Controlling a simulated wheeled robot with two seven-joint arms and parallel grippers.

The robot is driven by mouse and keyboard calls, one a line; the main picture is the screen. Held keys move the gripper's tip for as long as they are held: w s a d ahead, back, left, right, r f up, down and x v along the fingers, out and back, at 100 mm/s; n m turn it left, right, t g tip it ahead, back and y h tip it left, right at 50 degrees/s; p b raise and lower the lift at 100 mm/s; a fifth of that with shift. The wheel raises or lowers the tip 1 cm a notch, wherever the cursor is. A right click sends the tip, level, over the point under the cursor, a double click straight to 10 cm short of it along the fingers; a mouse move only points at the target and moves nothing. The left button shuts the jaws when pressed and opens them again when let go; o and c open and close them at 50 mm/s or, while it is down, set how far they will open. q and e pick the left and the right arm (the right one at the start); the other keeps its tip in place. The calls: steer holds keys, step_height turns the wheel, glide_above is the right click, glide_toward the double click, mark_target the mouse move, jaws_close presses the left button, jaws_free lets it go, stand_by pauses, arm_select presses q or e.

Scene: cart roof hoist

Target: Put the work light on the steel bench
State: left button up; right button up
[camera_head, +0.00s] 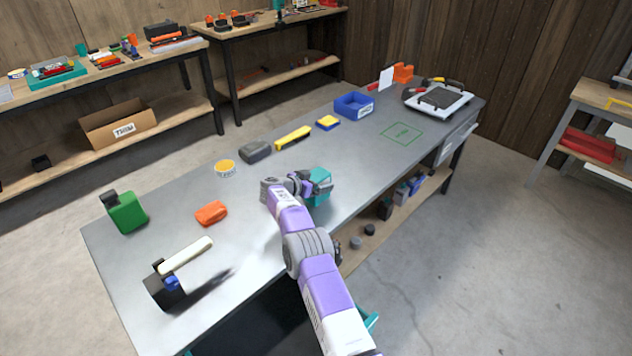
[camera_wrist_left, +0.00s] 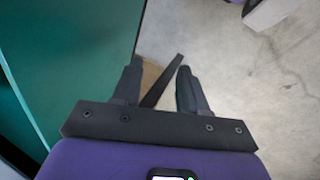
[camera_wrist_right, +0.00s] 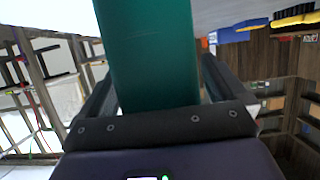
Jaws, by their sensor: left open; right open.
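A lamp-like thing, which I take for the work light (camera_head: 186,256), stands on the steel bench (camera_head: 130,275) at its near left. It has a white bar, a black base and a blue knob. My right gripper (camera_head: 290,186) is over the middle of the bench, well right of it, beside a teal block (camera_head: 319,190). In the right wrist view, my right gripper (camera_wrist_right: 155,85) is open with a teal body (camera_wrist_right: 150,45) between its fingers; contact cannot be told. My left gripper (camera_wrist_left: 158,88) is open and empty in the left wrist view, with floor behind it.
A green object (camera_head: 127,213), an orange block (camera_head: 211,213), a yellow-topped tin (camera_head: 225,168), a grey case (camera_head: 256,151) and a blue bin (camera_head: 354,106) sit on the bench. A green marked area (camera_head: 403,132) lies clear towards its far end.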

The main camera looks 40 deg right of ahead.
steer(key=shift+a+r, duration=0.1)
steer(key=shift+r, duration=0.25)
steer(key=p+v, duration=0.3)
steer(key=v, duration=0.8)
steer(key=shift+a, duration=0.35)
